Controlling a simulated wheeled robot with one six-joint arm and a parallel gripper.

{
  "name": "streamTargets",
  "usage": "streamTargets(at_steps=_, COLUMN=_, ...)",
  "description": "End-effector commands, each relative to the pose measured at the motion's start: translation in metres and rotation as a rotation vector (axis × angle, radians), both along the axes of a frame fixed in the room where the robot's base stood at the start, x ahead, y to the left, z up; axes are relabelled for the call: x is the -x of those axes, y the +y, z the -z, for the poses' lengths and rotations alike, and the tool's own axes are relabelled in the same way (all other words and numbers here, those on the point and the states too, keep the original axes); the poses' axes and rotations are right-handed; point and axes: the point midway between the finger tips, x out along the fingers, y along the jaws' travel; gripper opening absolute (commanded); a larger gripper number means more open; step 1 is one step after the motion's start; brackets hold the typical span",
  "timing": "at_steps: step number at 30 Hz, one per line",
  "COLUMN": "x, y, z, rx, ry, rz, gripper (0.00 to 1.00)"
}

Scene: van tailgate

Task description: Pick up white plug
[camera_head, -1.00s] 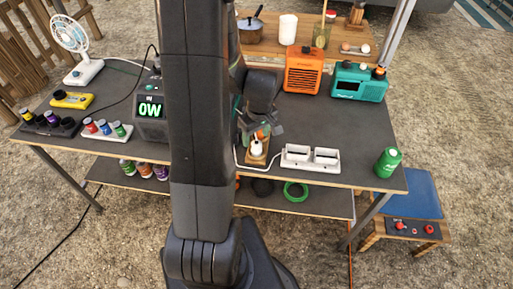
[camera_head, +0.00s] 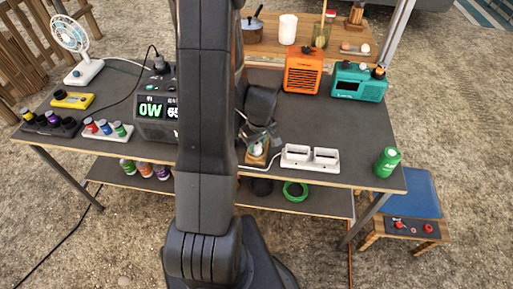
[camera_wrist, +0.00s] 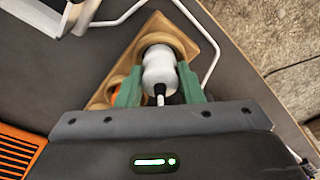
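The white plug (camera_wrist: 159,72) stands upright in a round hole of a wooden holder (camera_wrist: 205,45), with its dark cable end toward the wrist camera. In the head view the plug (camera_head: 255,149) is small and partly hidden by my gripper. My gripper (camera_wrist: 160,85) has its two green fingers on either side of the plug, very close to it. I see no clear sign of them squeezing it. The plug still sits in the holder.
A white two-slot unit (camera_head: 310,158) stands just right of the holder, with a white cable running nearby. An orange box (camera_head: 303,70) and a teal radio (camera_head: 358,82) stand behind. A green bottle (camera_head: 387,162) stands at the right edge. A power station (camera_head: 153,110) is left.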

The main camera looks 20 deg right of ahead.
Motion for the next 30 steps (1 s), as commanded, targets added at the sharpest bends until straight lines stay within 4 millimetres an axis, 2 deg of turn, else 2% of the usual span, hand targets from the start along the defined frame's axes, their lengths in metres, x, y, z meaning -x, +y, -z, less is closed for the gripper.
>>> streamTargets(at_steps=11, x=-0.001, y=0.000, z=-0.005, rx=0.001, ry=-0.002, rz=0.000, gripper=0.10)
streamTargets(at_steps=14, x=-0.001, y=0.000, z=-0.015, rx=0.001, ry=-0.003, rz=0.000, gripper=0.10)
streamTargets(at_steps=24, x=-0.001, y=0.000, z=-0.070, rx=0.003, ry=-0.005, rz=-0.001, gripper=0.10)
streamTargets(at_steps=30, x=-0.001, y=0.000, z=-0.095, rx=0.002, ry=-0.002, rz=-0.001, gripper=0.10)
